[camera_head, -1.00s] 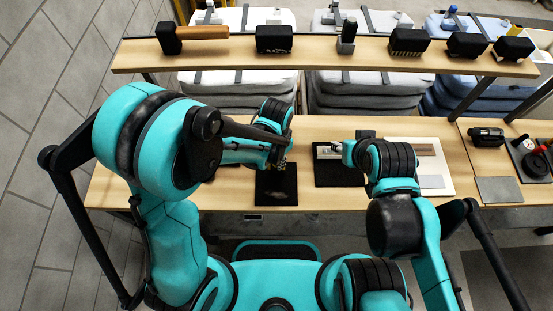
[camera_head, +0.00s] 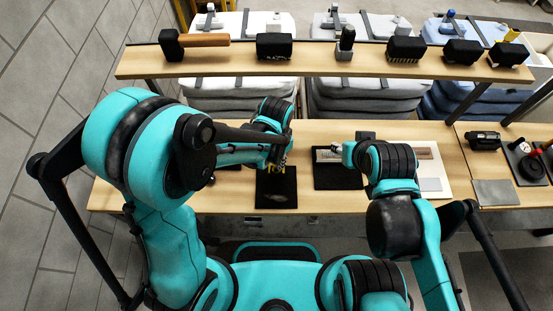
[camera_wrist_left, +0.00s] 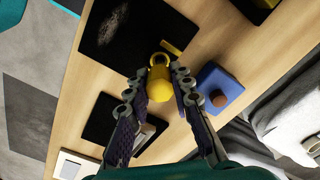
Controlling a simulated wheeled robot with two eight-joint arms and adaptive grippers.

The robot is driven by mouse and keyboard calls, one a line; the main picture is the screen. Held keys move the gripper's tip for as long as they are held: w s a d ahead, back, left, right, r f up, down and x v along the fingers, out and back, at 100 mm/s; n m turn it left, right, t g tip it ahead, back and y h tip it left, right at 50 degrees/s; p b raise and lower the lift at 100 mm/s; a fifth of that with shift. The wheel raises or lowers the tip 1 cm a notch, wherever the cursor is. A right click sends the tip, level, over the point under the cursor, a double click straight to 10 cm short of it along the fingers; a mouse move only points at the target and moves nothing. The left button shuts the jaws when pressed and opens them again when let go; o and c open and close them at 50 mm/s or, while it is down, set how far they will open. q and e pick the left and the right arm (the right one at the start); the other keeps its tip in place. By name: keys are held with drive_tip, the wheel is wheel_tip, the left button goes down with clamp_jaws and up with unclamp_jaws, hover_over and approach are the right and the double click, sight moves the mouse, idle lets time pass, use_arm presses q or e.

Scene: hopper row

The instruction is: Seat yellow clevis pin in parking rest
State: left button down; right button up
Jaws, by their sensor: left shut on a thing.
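The yellow clevis pin (camera_wrist_left: 159,82) shows in the left wrist view, with a ring at its far end. My left gripper (camera_wrist_left: 160,84) is shut on it, one finger on each side. In the head view the left gripper (camera_head: 281,160) is over the back edge of a black mat, and the pin is mostly hidden by my arm. A blue block (camera_wrist_left: 218,88) with a round brown feature stands to the pin's right in the wrist view; I cannot tell whether it is the parking rest. My right gripper (camera_head: 337,150) is above a second black mat, its fingers too small to read.
The black mat (camera_head: 276,188) lies in front of the left gripper, the second mat (camera_head: 336,177) to its right. A raised wooden shelf (camera_head: 210,66) with several black-bodied tools crosses behind. A grey plate (camera_head: 493,192) lies at right. Bare table shows at the left front.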

use_arm(q)
drive_tip(key=shift+r, duration=0.15)
drive_tip(key=shift+r+p, duration=1.05)
drive_tip(key=shift+r, duration=0.45)
drive_tip(key=c, duration=2.1)
unclamp_jaws()
clamp_jaws()
drive_tip(key=s+a+r, duration=0.1)
drive_tip(key=s+a, duration=0.1)
drive_tip(key=a, duration=1.6)
drive_tip(key=s+a+r, duration=0.2)
drive_tip(key=a, duration=1.7)
